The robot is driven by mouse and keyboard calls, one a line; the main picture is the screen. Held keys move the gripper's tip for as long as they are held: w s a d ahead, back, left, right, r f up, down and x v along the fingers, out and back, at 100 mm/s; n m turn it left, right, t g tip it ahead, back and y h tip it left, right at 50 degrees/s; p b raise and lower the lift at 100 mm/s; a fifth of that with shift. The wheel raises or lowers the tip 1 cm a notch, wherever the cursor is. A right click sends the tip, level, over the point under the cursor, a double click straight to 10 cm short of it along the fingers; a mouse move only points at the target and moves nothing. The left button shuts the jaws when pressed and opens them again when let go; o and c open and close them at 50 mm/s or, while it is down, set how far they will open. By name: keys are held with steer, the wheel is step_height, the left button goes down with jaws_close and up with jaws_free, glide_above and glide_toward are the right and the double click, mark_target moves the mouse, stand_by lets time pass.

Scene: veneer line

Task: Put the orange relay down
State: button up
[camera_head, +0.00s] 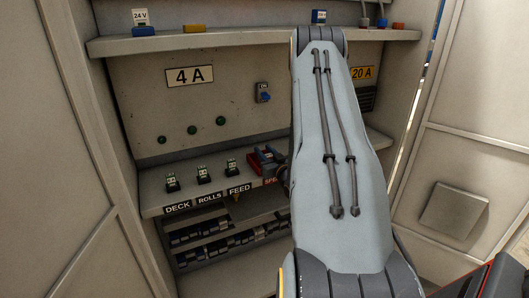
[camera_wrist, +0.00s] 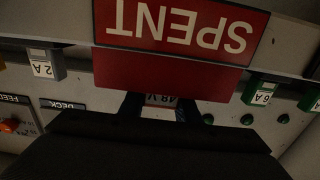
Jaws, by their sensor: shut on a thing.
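My gripper (camera_wrist: 160,108) is shut on a small part with a white 48 V label, which I take for the orange relay (camera_wrist: 161,99). Only the label and a reddish edge show between the dark fingers, so its colour is hard to tell. The red tray marked SPENT (camera_wrist: 165,75) lies close beyond the fingertips. I cannot tell whether the relay touches it.
Small sockets stand along the ledge (camera_head: 153,207), above the DECK, ROLLS and FEED labels. An upper shelf (camera_head: 245,38) holds a blue 24 V part (camera_head: 143,30) and an orange part (camera_head: 194,28). A lower rack (camera_head: 215,246) holds several blue parts. Cabinet walls close in both sides.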

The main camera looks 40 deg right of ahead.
steer(key=o, duration=0.9)
steer(key=shift+f, duration=0.15)
steer(key=shift+o, duration=0.7)
steer(key=shift+r, duration=0.25)
steer(key=b+v, duration=0.3)
steer(key=v, duration=0.9)
steer(key=shift+f, duration=0.15)
